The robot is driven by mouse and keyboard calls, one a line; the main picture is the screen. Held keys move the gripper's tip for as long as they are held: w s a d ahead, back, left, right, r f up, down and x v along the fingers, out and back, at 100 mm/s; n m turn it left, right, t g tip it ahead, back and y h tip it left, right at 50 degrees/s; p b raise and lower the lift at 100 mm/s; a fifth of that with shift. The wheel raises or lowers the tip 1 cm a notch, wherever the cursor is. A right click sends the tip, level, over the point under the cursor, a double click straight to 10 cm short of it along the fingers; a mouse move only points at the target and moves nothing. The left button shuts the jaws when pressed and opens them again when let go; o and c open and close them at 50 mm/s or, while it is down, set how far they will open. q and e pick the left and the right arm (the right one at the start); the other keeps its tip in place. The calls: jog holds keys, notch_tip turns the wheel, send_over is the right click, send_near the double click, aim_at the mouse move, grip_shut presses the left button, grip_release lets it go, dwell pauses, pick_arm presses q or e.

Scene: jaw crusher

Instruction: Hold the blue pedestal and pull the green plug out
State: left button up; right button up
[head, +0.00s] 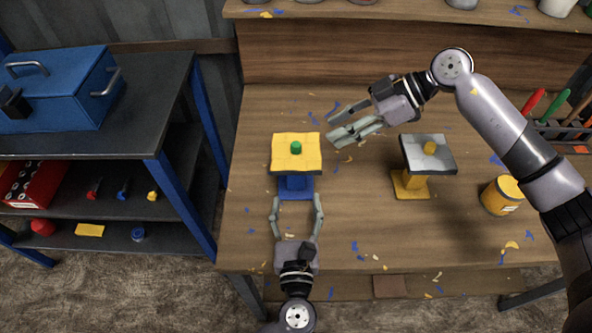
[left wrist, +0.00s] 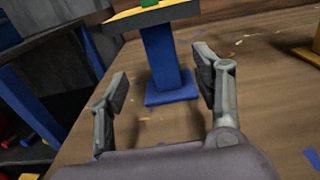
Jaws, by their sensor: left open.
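The blue pedestal (head: 297,187) stands upright on the wooden table under a yellow square top (head: 283,155). The green plug (head: 296,147) sits in the middle of that top. In the left wrist view the blue column (left wrist: 163,58) rises from its square base, and only the lower edge of the plug (left wrist: 148,3) shows. My left gripper (head: 297,203) is open in front of the pedestal, fingers pointing at it and spread to either side, apart from it. My right gripper (head: 331,125) is open and empty, up and to the right of the green plug.
A second stand (head: 410,184) with a grey top and yellow plug (head: 430,148) is to the right. A yellow can (head: 502,196) stands farther right. Coloured chips litter the table (head: 350,280). A dark shelf with a blue toolbox (head: 62,90) is at left.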

aim_at(296, 166)
pick_arm(q)
jog(key=w, duration=1.1)
jog(key=shift+w, duration=0.25)
jog(key=shift+c, duration=0.5)
grip_shut()
